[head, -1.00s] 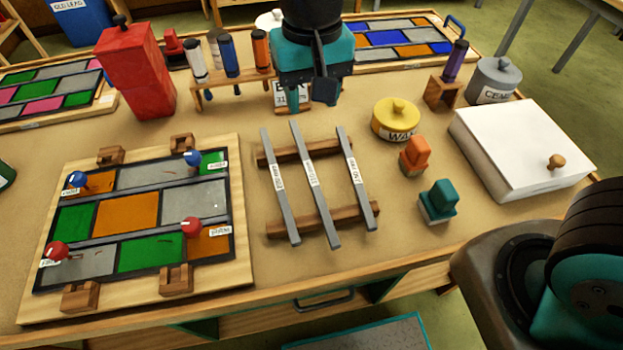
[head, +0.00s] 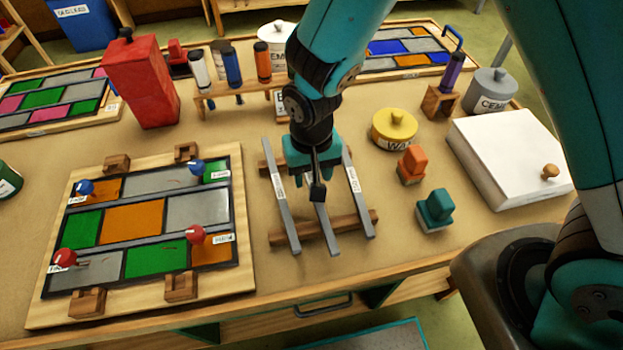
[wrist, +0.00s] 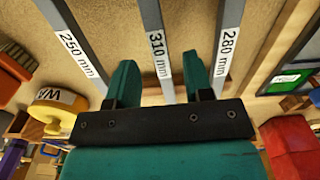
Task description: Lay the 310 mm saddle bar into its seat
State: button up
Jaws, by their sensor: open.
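The 310 mm saddle bar (head: 321,235) is the middle of three grey bars on a wooden rack (head: 290,236); its label also shows on the bar in the wrist view (wrist: 152,18). My gripper (head: 317,190) is over this bar. In the wrist view its two teal fingers (wrist: 159,72) are apart, with the 310 mm bar running between them; contact is not visible. The 280 mm bar (head: 279,205) lies left and the 250 mm bar (head: 358,195) right in the head view. Notched wooden blocks (head: 181,286) stand along the far and near edges of the leaded panel (head: 130,220).
Red and blue knobbed pins (head: 195,234) stand on the panel. A yellow wax pot (head: 394,130), orange block (head: 411,165) and teal block (head: 435,209) are right of the rack. A white lidded box (head: 510,155) stands farther right. Bare bench lies between the panel board and rack.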

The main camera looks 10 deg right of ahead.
jog(key=shift+f, duration=1.1)
grip_shut()
jog(key=shift+r, duration=0.1)
